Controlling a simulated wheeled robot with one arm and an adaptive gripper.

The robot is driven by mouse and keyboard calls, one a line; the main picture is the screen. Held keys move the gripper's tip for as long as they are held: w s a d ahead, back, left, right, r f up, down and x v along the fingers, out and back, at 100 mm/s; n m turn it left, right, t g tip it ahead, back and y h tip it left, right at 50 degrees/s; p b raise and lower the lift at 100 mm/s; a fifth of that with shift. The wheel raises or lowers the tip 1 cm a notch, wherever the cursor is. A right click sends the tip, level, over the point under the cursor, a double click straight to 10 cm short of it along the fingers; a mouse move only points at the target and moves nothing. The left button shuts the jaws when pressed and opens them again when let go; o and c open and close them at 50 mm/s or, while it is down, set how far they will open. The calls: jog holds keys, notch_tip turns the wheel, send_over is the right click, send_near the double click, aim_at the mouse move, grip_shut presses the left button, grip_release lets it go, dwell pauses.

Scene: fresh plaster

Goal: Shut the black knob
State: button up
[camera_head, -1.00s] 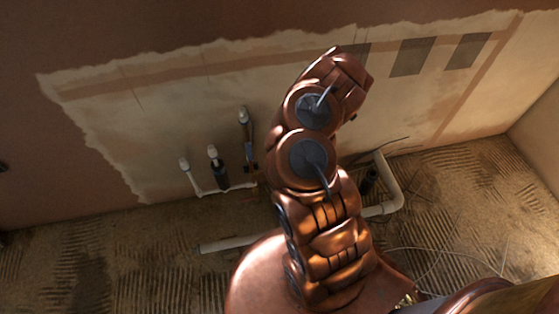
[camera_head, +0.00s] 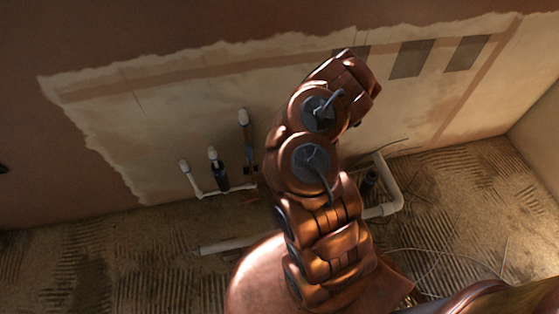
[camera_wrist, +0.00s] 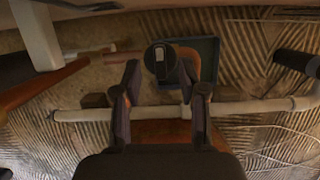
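In the wrist view a round black knob (camera_wrist: 160,59) with a pale grey bar on its face shows just beyond my fingertips, near the middle of the gap. My gripper (camera_wrist: 160,92) is open, with one dark finger on each side and nothing between them. I cannot tell whether the fingers touch the knob. In the head view my copper arm hides the gripper, and I cannot make out the knob there.
A white pipe (camera_wrist: 240,107) runs across below the knob, and a dark tray (camera_wrist: 206,49) lies behind it. A black pipe end (camera_wrist: 297,62) is at right. In the head view, capped pipes (camera_head: 219,172) stand by the wall and a white elbow pipe (camera_head: 394,190) lies right of my arm.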

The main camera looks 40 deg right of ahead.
jog(key=p+v, duration=0.5)
jog(key=v, duration=0.5)
dwell(0.7)
